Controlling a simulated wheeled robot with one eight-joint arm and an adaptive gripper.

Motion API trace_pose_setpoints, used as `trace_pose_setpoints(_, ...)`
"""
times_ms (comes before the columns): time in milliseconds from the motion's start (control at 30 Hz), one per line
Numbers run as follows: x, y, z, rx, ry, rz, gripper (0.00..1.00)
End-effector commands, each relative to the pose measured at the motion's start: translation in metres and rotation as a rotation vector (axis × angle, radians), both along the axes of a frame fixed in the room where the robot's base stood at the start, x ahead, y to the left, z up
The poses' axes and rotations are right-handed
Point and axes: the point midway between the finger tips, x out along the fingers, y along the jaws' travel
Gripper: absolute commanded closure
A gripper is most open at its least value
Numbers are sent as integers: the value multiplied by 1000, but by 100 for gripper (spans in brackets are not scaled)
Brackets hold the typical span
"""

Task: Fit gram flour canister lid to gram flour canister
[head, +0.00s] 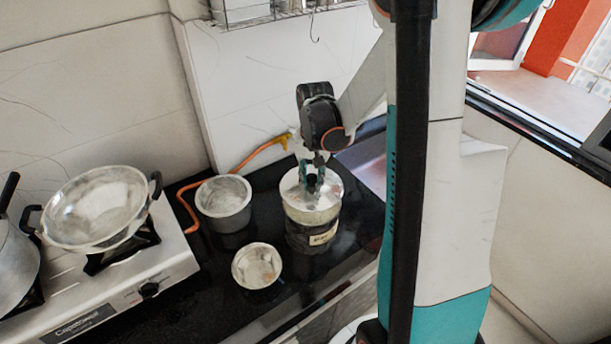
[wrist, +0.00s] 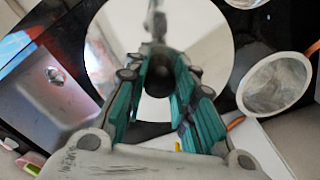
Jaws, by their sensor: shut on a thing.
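The gram flour canister (head: 318,238) stands on the black counter, with a dark body and a pale label on its front. Its round silver lid (head: 296,200) lies over its mouth; I cannot tell whether a small gap is left under the rim. My gripper (head: 312,183) points down from above and is shut on the lid's black knob. In the wrist view the lid (wrist: 208,45) is a bright disc beneath the teal fingers of my gripper (wrist: 158,82), with the dark knob between them. The canister's mouth is hidden by the lid.
A metal pot (head: 223,203) stands left of the canister and a small bowl (head: 257,266) in front of it. A stove (head: 170,262) with a wide pan (head: 98,208) is at the left. An orange hose (head: 262,150) runs behind. A sink (head: 372,172) is to the right.

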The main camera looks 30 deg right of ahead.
Motion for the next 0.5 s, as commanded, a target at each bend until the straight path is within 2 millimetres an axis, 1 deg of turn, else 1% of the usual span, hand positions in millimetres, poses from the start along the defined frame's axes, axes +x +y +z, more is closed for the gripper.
trace_pose_setpoints(33, 0, -1, -6, 1, 1, -1, 100)
trace_pose_setpoints(267, 0, 3, -22, -3, 1, 0, 100)
trace_pose_setpoints(500, 0, 0, -40, 0, 1, -1, 100)
